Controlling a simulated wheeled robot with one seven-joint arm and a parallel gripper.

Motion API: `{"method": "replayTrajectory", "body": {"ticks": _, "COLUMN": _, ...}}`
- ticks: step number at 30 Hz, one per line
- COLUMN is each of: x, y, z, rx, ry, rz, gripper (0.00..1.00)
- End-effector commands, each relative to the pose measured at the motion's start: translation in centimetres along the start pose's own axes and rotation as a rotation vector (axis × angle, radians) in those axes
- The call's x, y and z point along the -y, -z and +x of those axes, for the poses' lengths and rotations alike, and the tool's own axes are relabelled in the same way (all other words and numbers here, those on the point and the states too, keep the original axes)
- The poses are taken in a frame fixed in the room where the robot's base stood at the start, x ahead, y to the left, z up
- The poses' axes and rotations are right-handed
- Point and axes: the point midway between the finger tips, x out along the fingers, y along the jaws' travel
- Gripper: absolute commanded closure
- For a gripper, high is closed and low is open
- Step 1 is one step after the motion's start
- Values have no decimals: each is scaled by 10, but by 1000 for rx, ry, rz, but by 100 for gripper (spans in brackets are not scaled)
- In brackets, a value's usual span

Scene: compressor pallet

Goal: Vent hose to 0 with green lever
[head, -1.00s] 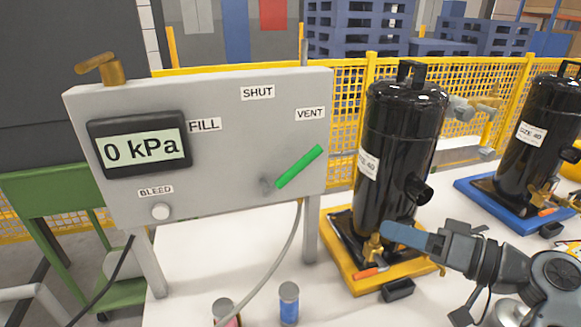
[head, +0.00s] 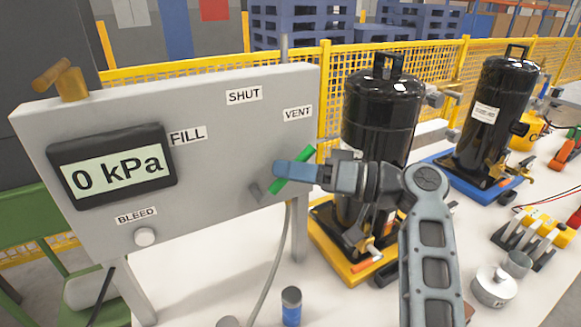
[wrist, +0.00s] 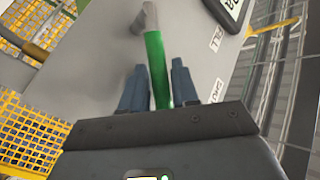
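The green lever (head: 303,160) on the grey panel (head: 225,120) slants up and right from its pivot, its free end toward the VENT label (head: 298,113). The gauge (head: 118,170) reads 0 kPa. My gripper (head: 283,172) is at the lever, with its blue fingers over part of it. In the wrist view, the green lever (wrist: 157,70) runs between the two fingers (wrist: 157,82), one on each side. The fingers look parted, with a thin gap on the left; contact on the right is unclear.
A black compressor (head: 380,120) on a yellow tray (head: 340,262) stands just right of the panel, behind my arm. A second compressor (head: 495,115) stands on a blue tray. A hose (head: 272,265) hangs below the panel near a small canister (head: 291,307).

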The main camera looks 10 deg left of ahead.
Motion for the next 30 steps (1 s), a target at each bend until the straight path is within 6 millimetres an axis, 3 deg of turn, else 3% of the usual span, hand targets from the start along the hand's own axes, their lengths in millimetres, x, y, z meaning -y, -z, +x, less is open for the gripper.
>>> {"method": "replayTrajectory", "body": {"ticks": 9, "x": 0, "y": 0, "z": 3, "rx": 0, "ry": -1, "rz": 0, "gripper": 71}}
{"method": "replayTrajectory", "body": {"ticks": 18, "x": 0, "y": 0, "z": 3, "rx": 0, "ry": -1, "rz": 0, "gripper": 99}}
{"method": "replayTrajectory", "body": {"ticks": 30, "x": 0, "y": 0, "z": 3, "rx": 0, "ry": -2, "rz": 0, "gripper": 100}}
